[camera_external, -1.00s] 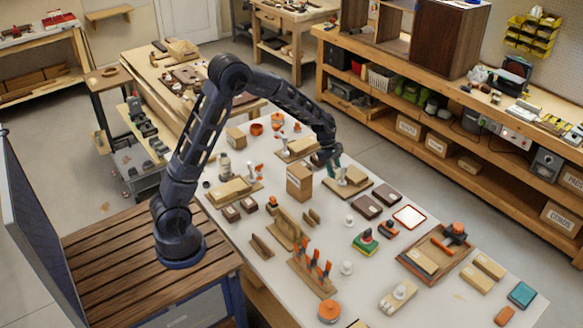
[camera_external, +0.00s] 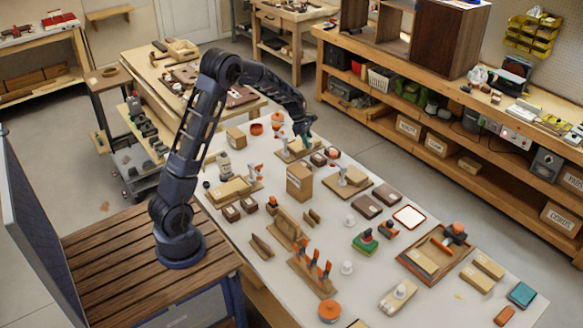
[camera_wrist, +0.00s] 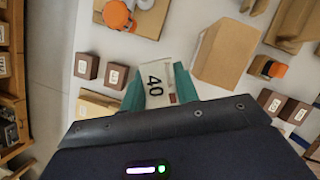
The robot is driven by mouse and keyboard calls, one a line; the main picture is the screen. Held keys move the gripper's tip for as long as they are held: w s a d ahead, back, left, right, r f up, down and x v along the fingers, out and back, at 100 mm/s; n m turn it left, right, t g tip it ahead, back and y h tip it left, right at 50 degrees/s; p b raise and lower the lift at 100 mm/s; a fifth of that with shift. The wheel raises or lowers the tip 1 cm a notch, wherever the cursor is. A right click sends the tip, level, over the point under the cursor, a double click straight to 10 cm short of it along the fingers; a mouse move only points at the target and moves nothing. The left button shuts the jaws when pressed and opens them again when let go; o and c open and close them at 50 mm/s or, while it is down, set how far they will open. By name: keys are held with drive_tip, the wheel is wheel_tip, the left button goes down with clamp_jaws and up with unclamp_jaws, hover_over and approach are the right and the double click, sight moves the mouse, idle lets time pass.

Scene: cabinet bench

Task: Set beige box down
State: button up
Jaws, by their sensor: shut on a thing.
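The beige box (camera_wrist: 157,82), marked "40", sits between the two teal fingers of my gripper (camera_wrist: 158,88) in the wrist view. The fingers are shut on its sides, and its numbered face points at the camera. In the external view my gripper (camera_external: 306,131) is over the far part of the white table, close to a wooden board with an orange-topped clamp. The box is too small and hidden to make out there. I cannot tell whether its underside touches anything.
A larger cardboard box (camera_external: 299,182) stands nearer my base; it also shows right of the held box in the wrist view (camera_wrist: 225,55). Small brown blocks (camera_wrist: 86,65) and an orange-topped clamp (camera_wrist: 117,14) are close by. Bare white tabletop lies between them.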

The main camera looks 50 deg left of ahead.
drive_tip(key=s+a+n+t, duration=0.1)
drive_tip(key=s+a+n, duration=0.15)
drive_tip(key=a, duration=1.35)
drive_tip(key=n+t+y, duration=0.1)
drive_tip(key=n+y, duration=0.3)
drive_tip(key=n, duration=0.6)
hover_over(211, 145)
drive_tip(key=s, duration=0.2)
drive_tip(key=shift+m, duration=0.25)
drive_tip(key=f, duration=1.9)
drive_tip(key=shift+w+a+f, duration=0.1)
drive_tip(key=shift+w+f, duration=0.1)
drive_tip(key=shift+f, duration=0.2)
drive_tip(key=shift+f, duration=0.1)
drive_tip(key=o, duration=1)
